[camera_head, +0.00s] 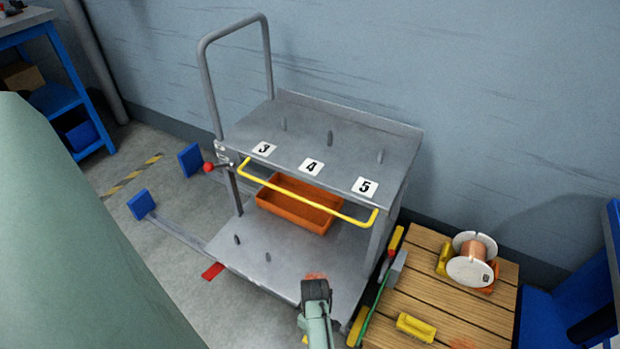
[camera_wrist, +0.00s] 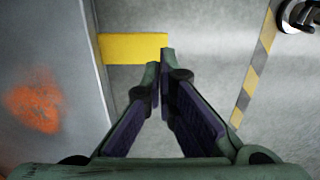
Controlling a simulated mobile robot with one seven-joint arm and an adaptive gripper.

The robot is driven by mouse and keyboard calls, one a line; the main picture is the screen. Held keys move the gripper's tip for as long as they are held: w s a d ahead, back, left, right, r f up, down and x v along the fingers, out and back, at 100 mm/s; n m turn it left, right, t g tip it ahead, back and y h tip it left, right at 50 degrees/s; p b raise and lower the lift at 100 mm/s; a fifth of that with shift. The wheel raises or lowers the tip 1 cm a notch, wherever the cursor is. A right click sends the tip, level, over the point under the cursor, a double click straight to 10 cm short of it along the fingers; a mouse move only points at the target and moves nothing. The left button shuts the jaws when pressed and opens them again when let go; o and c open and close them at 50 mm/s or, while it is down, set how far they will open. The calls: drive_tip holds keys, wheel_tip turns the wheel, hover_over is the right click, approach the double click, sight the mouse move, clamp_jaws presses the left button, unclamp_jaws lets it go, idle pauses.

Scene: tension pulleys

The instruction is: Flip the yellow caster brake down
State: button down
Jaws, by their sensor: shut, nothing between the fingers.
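The yellow caster brake (camera_wrist: 133,47) shows in the wrist view as a flat yellow tab beside the grey cart's edge. Its tilt is hard to judge from above. My gripper (camera_wrist: 162,56) is shut and empty, with its fingertips at the tab's right end in the picture; I cannot tell whether they touch it. In the head view my gripper (camera_head: 316,292) is at the front of the cart's lower deck (camera_head: 262,267), and its fingertips are not clear. The brake is not clearly seen there.
The cart's upper shelf (camera_head: 340,140) has a yellow bar (camera_head: 300,192) along its front. An orange bin (camera_head: 298,205) sits below. A wooden pallet (camera_head: 450,290) with a wire spool (camera_head: 472,258) stands close on the right. A red pedal (camera_head: 213,271) is at the deck's left.

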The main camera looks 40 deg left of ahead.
drive_tip(key=f, duration=0.6)
drive_tip(key=shift+s, duration=0.25)
drive_tip(key=shift+f+b, duration=0.15)
drive_tip(key=shift+b, duration=0.15)
